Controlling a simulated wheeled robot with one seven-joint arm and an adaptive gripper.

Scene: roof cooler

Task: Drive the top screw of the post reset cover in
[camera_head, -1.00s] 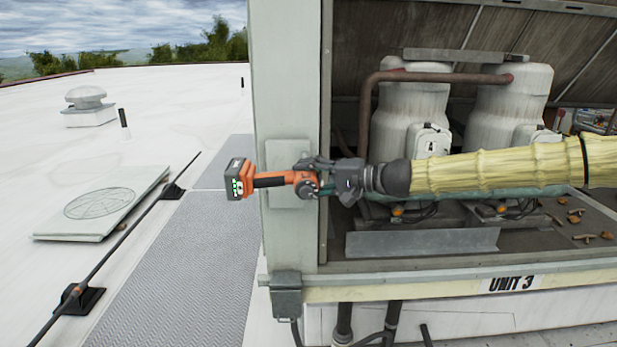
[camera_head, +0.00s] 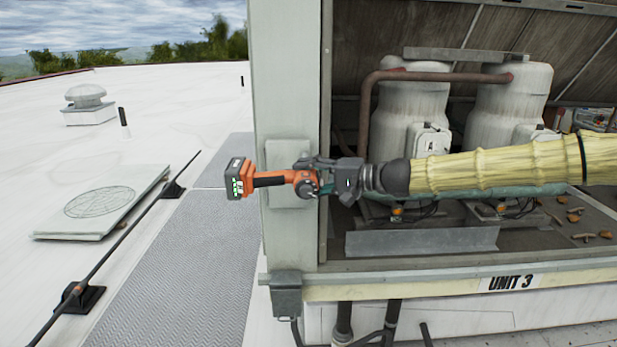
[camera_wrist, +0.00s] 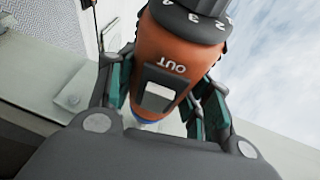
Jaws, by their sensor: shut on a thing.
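My gripper (camera_head: 325,178) is shut on the orange and black power driver (camera_head: 272,180), at the front of the grey post (camera_head: 285,60). The driver's battery end points left in the head view. In the wrist view my gripper (camera_wrist: 165,92) has its green-lined fingers on both sides of the driver (camera_wrist: 170,50). A switch (camera_wrist: 158,97) marked OUT and a numbered dial (camera_wrist: 195,20) show on it. The cover plate (camera_head: 289,150) on the post is partly hidden behind the driver. Its top screw and the driver's bit cannot be made out.
The open unit bay holds two white tanks (camera_head: 410,105) and a brown pipe (camera_head: 368,110). Loose brown pieces (camera_head: 590,235) lie on its floor at right. A grey box (camera_head: 286,292) hangs below the post. The roof walkway (camera_head: 190,260) at left is clear.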

